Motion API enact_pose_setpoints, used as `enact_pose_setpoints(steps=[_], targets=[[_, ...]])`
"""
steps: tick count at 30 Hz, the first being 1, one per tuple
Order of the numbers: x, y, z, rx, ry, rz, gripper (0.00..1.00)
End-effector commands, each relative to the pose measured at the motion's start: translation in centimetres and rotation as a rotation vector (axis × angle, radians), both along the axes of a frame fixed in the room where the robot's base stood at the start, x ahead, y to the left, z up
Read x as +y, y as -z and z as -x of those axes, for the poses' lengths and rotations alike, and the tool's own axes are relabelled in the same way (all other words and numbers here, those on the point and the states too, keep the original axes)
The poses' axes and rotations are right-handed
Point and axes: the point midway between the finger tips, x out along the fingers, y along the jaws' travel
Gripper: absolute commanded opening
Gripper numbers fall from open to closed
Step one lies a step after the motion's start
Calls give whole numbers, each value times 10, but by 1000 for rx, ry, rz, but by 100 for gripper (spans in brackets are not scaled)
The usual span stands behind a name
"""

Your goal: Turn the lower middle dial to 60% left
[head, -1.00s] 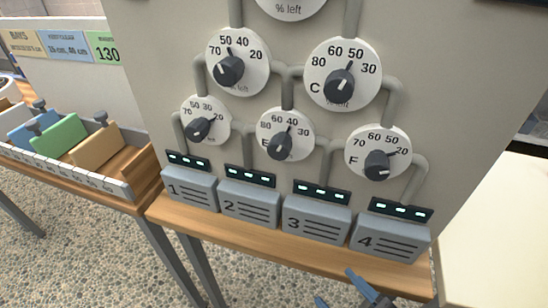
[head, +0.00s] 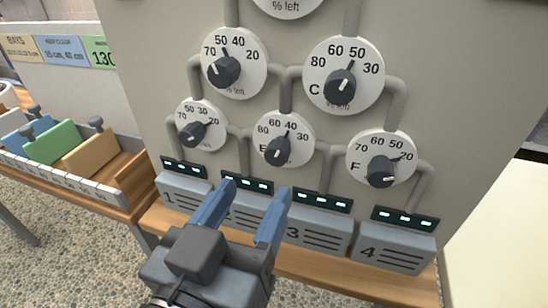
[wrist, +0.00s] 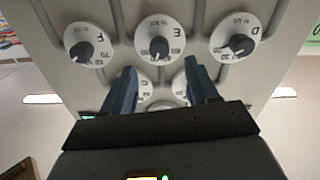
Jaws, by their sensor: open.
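The lower middle dial, E (head: 300,140), is a white disc with a dark knob (head: 277,151); the knob's pointer leans up and slightly right, close to the 40 mark. In the wrist view the dial (wrist: 141,38) appears upside down, with its knob (wrist: 158,47) beyond and between my fingertips. My gripper (head: 256,188) is open and empty, its blue fingers in front of the boxes, below and left of dial E in the head view. In the wrist view my gripper (wrist: 160,66) has its fingers on either side, apart from the knob.
Dial D (head: 215,121) is left of E, dial F (head: 356,158) right, dial C (head: 318,85) and another dial (head: 252,80) above. Grey pipes join them. Numbered boxes (head: 395,248) stand on a wooden ledge below. A tray of coloured blocks (head: 55,140) is at left.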

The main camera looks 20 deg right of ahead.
Motion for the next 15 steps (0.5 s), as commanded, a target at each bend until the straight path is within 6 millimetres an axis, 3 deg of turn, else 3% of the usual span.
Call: enact_pose_setpoints(steps=[5,15], targets=[[-8,-2,-8,-5,11,-8,59],[-42,-2,-45,-3,9,-6,59]])
